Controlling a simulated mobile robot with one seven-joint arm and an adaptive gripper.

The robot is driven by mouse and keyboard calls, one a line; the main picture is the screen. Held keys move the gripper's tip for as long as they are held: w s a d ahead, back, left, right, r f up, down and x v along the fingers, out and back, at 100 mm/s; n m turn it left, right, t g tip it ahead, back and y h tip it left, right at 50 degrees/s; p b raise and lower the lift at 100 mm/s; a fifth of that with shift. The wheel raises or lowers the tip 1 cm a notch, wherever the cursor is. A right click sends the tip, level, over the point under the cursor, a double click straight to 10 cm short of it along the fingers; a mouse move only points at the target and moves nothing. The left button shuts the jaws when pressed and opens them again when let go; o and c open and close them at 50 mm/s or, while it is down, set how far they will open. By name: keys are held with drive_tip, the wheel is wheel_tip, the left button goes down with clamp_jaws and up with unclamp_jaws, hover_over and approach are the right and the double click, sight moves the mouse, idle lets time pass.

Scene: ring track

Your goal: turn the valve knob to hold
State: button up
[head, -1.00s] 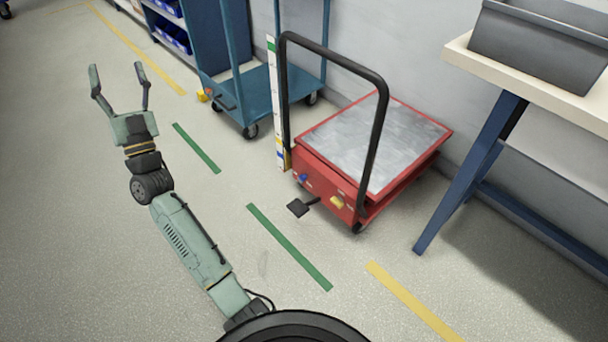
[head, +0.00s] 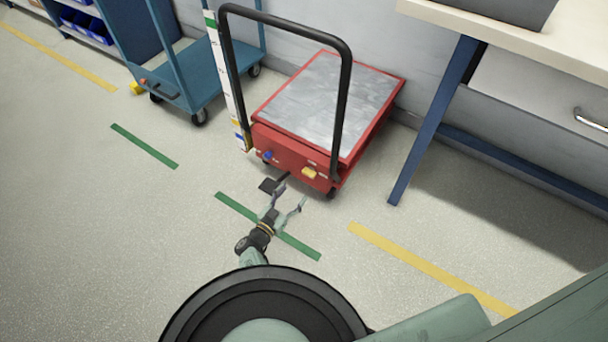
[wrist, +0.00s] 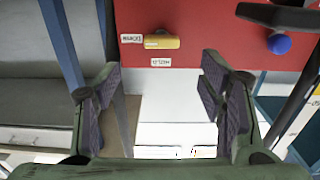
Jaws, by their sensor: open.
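A yellow knob (head: 309,173), which looks like the valve knob, sits on the front face of a red lift cart (head: 285,150). In the wrist view the yellow knob (wrist: 161,43) lies lengthwise across the picture, with one small label at its left end and another just below it; I cannot read them surely. My gripper (head: 292,195) is open and empty, in front of the cart's face and apart from the knob. In the wrist view the knob shows ahead, between and beyond the fingers (wrist: 160,85).
A blue knob (head: 267,155) sits left of the yellow one. A black pedal (head: 268,186) juts out low in front. The cart's black handle (head: 343,110) arches above. A workbench leg (head: 435,120) stands right; a blue trolley (head: 200,85) stands left. The floor in front is clear.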

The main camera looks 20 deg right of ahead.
sight(307, 175)
drive_tip(key=b+x, duration=0.3)
drive_tip(key=x, duration=0.5)
drive_tip(key=shift+w+d+f, duration=0.1)
drive_tip(key=shift+w+d, duration=0.55)
drive_tip(key=shift+d, duration=0.05)
drive_tip(key=shift+c, duration=0.5)
drive_tip(key=c, duration=1.1)
